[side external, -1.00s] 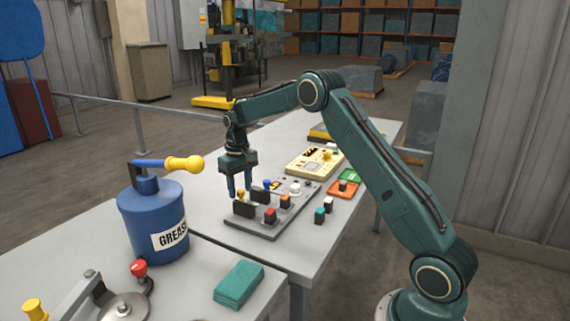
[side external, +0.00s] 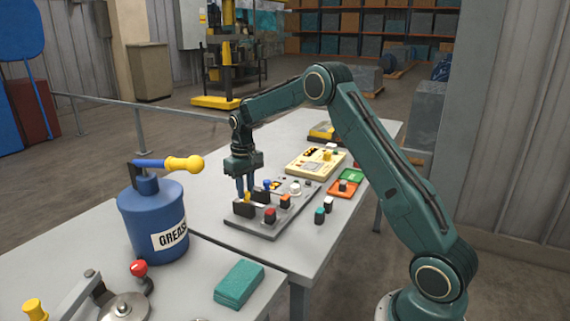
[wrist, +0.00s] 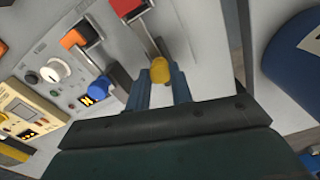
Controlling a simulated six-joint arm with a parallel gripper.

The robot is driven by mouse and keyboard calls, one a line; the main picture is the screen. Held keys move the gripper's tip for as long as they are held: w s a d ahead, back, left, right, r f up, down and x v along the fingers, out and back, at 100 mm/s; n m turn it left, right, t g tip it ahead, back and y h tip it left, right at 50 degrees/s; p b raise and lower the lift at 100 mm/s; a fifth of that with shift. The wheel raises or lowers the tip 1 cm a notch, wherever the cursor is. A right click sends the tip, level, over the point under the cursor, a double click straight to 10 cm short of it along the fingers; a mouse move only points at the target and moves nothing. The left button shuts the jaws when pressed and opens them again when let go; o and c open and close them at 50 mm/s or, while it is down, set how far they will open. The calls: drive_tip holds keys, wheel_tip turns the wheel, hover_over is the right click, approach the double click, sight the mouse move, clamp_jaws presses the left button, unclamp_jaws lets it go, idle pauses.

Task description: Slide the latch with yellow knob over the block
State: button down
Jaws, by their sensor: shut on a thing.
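The yellow knob (wrist: 160,70) of the latch sits between my gripper's two blue fingers in the wrist view. My gripper (side external: 246,197) is shut on this knob; the knob shows only partly between the fingers in the side view (side external: 247,198). In the wrist view a grey latch bar (wrist: 150,40) lies in line between the knob and a red-topped block (wrist: 128,7). The red-topped block also stands to the right of my gripper in the side view (side external: 270,213). I cannot tell how far the latch reaches over the block.
Close by on the same grey panel are an orange-topped block (wrist: 74,38), a blue knob (wrist: 98,88) and a white dial (wrist: 56,69). A blue grease can (side external: 155,222) stands left of the panel. A yellow control box (side external: 315,163) lies behind it.

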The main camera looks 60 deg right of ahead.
sight(252, 203)
drive_tip(key=shift+s, duration=1.05)
drive_tip(key=c, duration=1.2)
unclamp_jaws()
drive_tip(key=shift+r, duration=0.15)
wheel_tip(252, 203, up, 14)
drive_tip(key=shift+f, duration=0.2)
